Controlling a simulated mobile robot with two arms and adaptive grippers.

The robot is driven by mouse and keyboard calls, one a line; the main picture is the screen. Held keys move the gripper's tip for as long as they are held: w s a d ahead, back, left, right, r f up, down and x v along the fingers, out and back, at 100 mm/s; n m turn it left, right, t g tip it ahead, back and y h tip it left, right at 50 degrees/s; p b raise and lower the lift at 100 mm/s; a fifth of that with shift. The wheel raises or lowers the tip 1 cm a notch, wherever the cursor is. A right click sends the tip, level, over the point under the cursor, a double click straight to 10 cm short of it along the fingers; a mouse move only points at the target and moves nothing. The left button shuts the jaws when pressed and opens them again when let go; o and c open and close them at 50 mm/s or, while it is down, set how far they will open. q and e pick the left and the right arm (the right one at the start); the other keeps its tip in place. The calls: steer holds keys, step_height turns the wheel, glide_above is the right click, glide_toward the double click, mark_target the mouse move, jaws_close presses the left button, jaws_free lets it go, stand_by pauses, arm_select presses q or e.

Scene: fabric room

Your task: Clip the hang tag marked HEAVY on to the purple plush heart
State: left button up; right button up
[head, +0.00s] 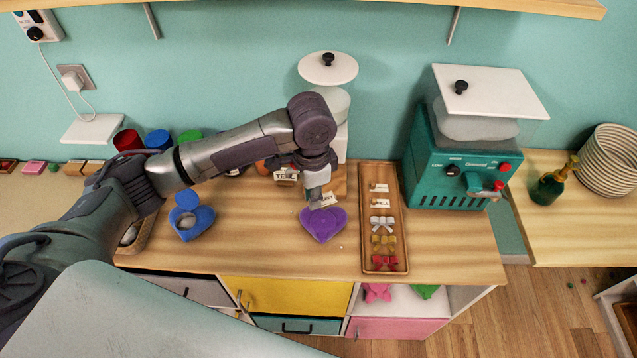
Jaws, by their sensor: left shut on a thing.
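The purple plush heart (323,226) lies on the wooden counter, left of the long tray. My left gripper (315,200) comes in from the left and points down just above the heart's upper edge. It is shut on a small pale hang tag (328,200). Part of the tag's lettering shows, but I cannot read the whole word. The tag is right at the heart's top; I cannot tell whether it touches the heart. My right gripper is not in view.
A wooden tray (398,250) holds small tags and several bows. A teal machine (425,165) stands at the right, and a white-lidded container (329,70) stands behind my gripper. Counter in front of the heart is clear.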

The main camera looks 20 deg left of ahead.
mark_target(322, 221)
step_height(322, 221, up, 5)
steer(key=p, duration=0.4)
arm_select(q)
steer(key=w+f+m+b, duration=0.1)
steer(key=f+m+b, duration=0.1)
steer(key=f+m, duration=0.1)
steer(key=w+f+m+b, duration=0.2)
steer(key=f+m, duration=0.2)
steer(key=f, duration=0.1)
steer(key=w+d+f+m+b, duration=0.1)
steer(key=f+m+b, duration=0.1)
steer(key=f+m, duration=0.1)
steer(key=shift+w+f+m+b, duration=0.15)
steer(key=shift+f+m+b, duration=0.25)
steer(key=shift+f, duration=0.5)
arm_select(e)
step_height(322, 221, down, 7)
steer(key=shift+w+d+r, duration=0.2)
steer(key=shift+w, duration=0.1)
arm_select(q)
steer(key=shift+p, duration=0.4)
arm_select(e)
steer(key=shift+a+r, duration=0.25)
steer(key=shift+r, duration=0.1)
arm_select(q)
steer(key=shift+p, duration=0.3)
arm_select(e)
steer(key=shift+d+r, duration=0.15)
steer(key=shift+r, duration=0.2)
